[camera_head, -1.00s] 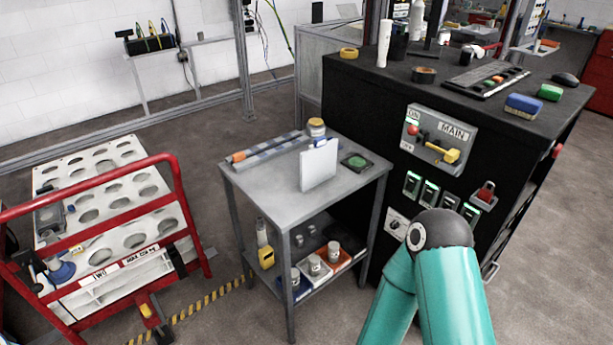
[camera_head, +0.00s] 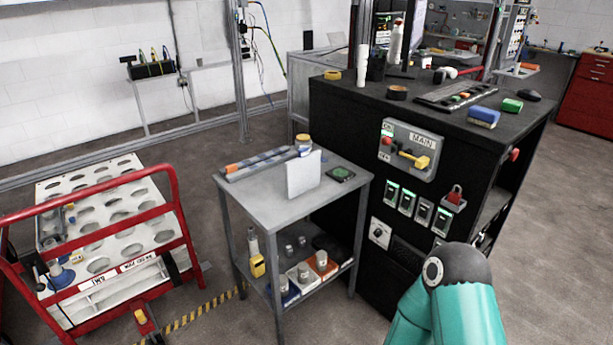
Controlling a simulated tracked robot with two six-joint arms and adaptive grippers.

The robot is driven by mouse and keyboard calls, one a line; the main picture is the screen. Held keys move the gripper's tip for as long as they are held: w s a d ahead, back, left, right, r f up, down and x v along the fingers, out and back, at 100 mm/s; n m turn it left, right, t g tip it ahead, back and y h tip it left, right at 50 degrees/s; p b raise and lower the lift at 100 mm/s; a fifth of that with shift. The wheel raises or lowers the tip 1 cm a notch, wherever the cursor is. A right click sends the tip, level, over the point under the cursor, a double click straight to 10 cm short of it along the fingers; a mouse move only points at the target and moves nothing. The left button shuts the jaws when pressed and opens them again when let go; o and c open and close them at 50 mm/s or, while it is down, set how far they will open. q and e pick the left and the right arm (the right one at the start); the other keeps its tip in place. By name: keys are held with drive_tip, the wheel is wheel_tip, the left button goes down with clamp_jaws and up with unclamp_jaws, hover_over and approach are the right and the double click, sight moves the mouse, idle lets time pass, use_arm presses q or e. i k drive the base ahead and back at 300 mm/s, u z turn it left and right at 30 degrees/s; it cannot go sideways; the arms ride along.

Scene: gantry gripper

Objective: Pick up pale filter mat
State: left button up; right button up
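A pale flat panel (camera_head: 304,174), which looks like the pale filter mat, stands upright on the top of a small grey metal table (camera_head: 268,207). It is near the table's middle, with its broad face towards me. No gripper shows in the head view. Only a teal and dark grey elbow of my own arm shows at the bottom right, in front of the black cabinet and apart from the panel.
On the table, a long grey tool (camera_head: 260,163), a yellow-lidded jar (camera_head: 304,145) and a dark device with a green face (camera_head: 341,174) lie near the panel. A black cabinet (camera_head: 345,130) stands close right.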

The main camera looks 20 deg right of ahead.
sight(303, 172)
drive_tip(key=z, duration=0.05)
drive_tip(key=i, duration=0.9)
drive_tip(key=u, duration=0.1)
